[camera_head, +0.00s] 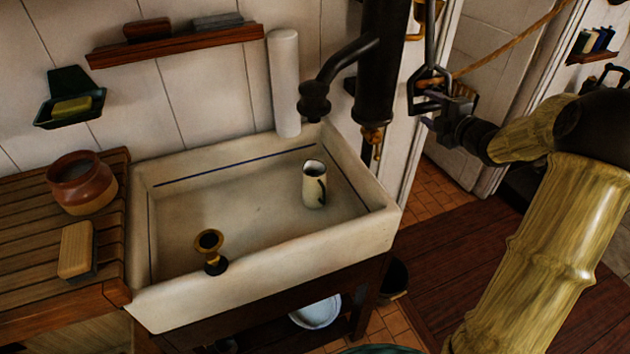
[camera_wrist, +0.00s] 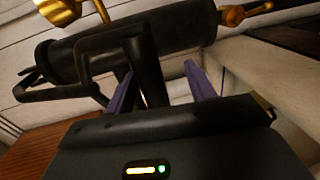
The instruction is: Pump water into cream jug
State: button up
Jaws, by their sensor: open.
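The cream jug (camera_head: 314,184), pale with a dark handle, stands upright in the sink (camera_head: 235,215), towards its right back part. The black pump (camera_head: 378,75) rises at the sink's back right corner; its curved spout (camera_head: 322,88) ends above the basin, behind and above the jug. A thin dark pump handle (camera_head: 430,35) hangs on the pump's right. My gripper (camera_head: 428,92) is open at the handle's lower end. In the wrist view, my gripper's purple fingers (camera_wrist: 160,75) are apart, facing the pump barrel (camera_wrist: 140,45).
A brass drain plug (camera_head: 209,243) stands in the sink's front left. A brown pot (camera_head: 82,182) and a brush (camera_head: 76,250) rest on the slatted wooden board (camera_head: 35,220). A white cylinder (camera_head: 285,80) stands behind the sink. A rope (camera_head: 515,40) runs behind my arm.

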jog(key=v, duration=0.8)
jog(key=shift+s+b, duration=0.25)
jog(key=shift+b, duration=0.1)
jog(key=shift+r, duration=0.1)
dwell(0.3)
jog(key=s+a+f+m+g+h+p, duration=0.1)
jog(key=s+a+f+m+g+h, duration=0.1)
jog(key=s+a+f+m+g, duration=0.2)
jog(key=s+a+f+m+g+h+p, duration=0.1)
jog(key=s+a+f+m+g, duration=0.3)
jog(key=s+m, duration=0.7)
jog(key=s+a+f+m+g+h+p, duration=0.1)
jog(key=s+a+f+m+g+h, duration=0.2)
jog(key=s+a+m, duration=0.4)
jog(key=s+g, duration=0.1)
jog(key=s, duration=0.2)
jog(key=shift+a+f+m, duration=0.2)
jog(key=shift+f+m, duration=0.1)
jog(key=shift+f, duration=0.1)
